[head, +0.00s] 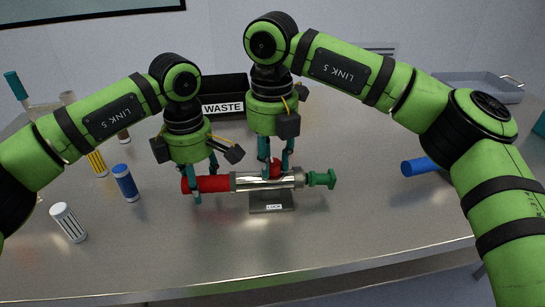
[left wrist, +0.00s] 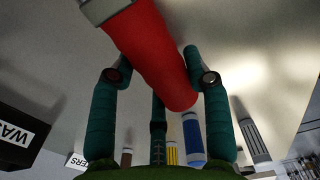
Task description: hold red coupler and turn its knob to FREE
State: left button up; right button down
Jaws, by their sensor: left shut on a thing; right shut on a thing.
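The red coupler (head: 212,184) lies level at the left end of a shiny metal cylinder. It also shows in the left wrist view (left wrist: 150,50). My left gripper (head: 204,184) is shut around the coupler, with fingers on both sides of it. A small red knob (head: 277,165) shows on top of the metal cylinder (head: 245,181), partly hidden by fingers. My right gripper (head: 275,171) is shut on this red knob from above. Any marking on the knob is hidden, so its setting cannot be read.
A black WASTE bin (head: 226,92) stands behind. Blue (head: 126,183) and white (head: 68,222) cylinders stand at left; a blue one (head: 417,166) lies right. The front table is clear.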

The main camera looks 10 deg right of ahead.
aim_at(272, 163)
pick_arm(q)
jog(key=shift+f, duration=0.1)
pick_arm(e)
jog(key=shift+s+f+m, duration=0.1)
jog(key=shift+m, duration=0.5)
jog(key=c, duration=0.9)
grip_release()
notch_tip(272, 163, up, 12)
